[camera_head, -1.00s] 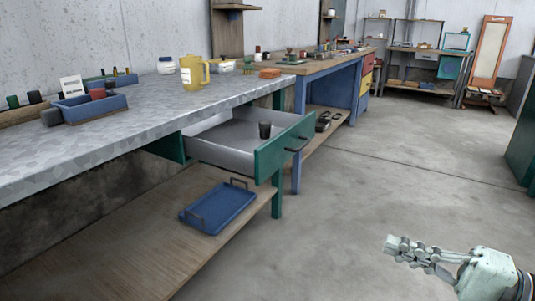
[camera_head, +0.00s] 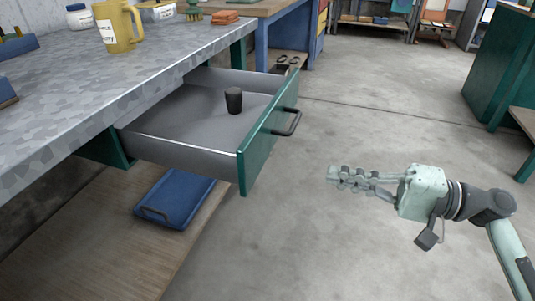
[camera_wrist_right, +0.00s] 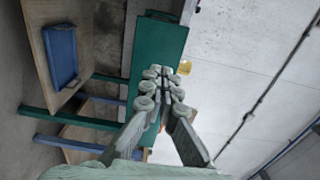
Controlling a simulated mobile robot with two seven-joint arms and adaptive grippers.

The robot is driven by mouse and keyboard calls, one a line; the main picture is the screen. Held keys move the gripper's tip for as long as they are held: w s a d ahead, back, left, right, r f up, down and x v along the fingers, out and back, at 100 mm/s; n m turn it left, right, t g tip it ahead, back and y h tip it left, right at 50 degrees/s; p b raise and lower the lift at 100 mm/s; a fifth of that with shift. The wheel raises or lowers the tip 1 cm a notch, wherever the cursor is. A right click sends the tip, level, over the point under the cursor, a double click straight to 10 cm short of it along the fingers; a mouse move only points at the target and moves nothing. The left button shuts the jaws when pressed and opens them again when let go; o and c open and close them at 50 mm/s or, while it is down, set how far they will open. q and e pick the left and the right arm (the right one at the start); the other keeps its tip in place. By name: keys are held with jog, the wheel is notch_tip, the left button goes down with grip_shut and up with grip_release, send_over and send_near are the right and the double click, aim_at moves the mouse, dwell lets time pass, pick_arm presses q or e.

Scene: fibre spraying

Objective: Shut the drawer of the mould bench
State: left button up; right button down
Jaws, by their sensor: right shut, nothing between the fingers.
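The drawer (camera_head: 205,130) of the mould bench (camera_head: 95,85) stands pulled out, with grey inner walls and a green front (camera_head: 262,140). Its dark bar handle (camera_head: 290,121) faces right. A dark cup (camera_head: 233,100) stands inside the drawer. My right gripper (camera_head: 334,174) is shut and empty, in front of the drawer front and to its right, with a gap between them. In the right wrist view the gripper (camera_wrist_right: 165,72) points toward the green drawer front (camera_wrist_right: 155,55), which appears turned on its side. My left gripper is not in view.
A blue tray (camera_head: 176,200) lies on the wooden lower shelf under the drawer. A yellow jug (camera_head: 119,27) and a white jar (camera_head: 79,17) stand on the benchtop. The concrete floor (camera_head: 370,110) right of the drawer is clear. Green furniture (camera_head: 500,70) stands at the right.

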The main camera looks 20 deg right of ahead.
aim_at(255, 158)
jog(key=p+x, duration=0.1)
jog(key=x, duration=1)
jog(key=shift+w+r, duration=0.1)
jog(key=shift+w, duration=0.05)
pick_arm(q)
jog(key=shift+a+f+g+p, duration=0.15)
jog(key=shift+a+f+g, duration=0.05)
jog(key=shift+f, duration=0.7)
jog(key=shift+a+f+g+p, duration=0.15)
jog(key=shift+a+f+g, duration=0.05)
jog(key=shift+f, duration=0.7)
pick_arm(e)
jog(key=shift+w+a, duration=0.3)
jog(key=shift+a, duration=0.2)
